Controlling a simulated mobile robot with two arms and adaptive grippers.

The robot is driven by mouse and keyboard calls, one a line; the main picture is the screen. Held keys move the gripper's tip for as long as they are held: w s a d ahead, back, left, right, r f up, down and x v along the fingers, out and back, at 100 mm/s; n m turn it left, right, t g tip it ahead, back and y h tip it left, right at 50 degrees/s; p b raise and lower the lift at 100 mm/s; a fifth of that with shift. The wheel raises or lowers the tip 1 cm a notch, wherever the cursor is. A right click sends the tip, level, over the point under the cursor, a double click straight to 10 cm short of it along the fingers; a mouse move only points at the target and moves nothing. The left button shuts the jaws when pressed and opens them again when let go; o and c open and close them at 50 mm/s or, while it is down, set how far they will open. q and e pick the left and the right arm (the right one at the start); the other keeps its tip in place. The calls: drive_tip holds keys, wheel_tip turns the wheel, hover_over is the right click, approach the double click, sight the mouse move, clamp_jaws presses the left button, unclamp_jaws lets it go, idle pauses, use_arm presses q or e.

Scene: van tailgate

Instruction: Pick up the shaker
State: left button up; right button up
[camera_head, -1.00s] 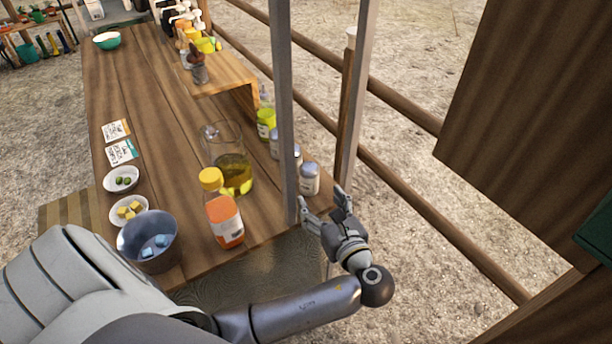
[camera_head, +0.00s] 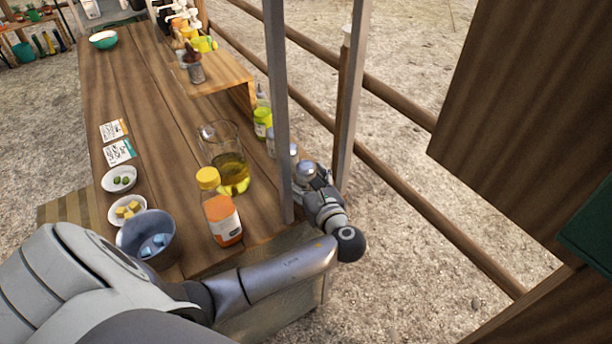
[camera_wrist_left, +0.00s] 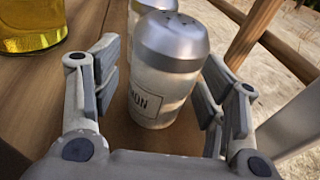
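A shaker (camera_wrist_left: 165,75) with a metal dome lid and a label ending in "MON" stands upright in the left wrist view. My left gripper (camera_wrist_left: 160,100) is open, with one finger on each side of the shaker. A gap shows at the left finger; the right finger is very close to the shaker, and I cannot tell whether it touches. In the head view the left gripper (camera_head: 312,180) is at the table's right edge and mostly hides the shaker (camera_head: 304,170), whose lid shows. My right gripper is not in view.
A metal post (camera_head: 281,110) stands just left of the gripper. A glass jug (camera_head: 230,172) of yellow liquid and an orange bottle (camera_head: 222,215) with a yellow cap stand nearby. Another shaker (camera_wrist_left: 150,8) is behind. A bowl (camera_head: 147,238) sits at the front left.

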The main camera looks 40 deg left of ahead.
use_arm(q)
drive_tip(key=c, duration=1.1)
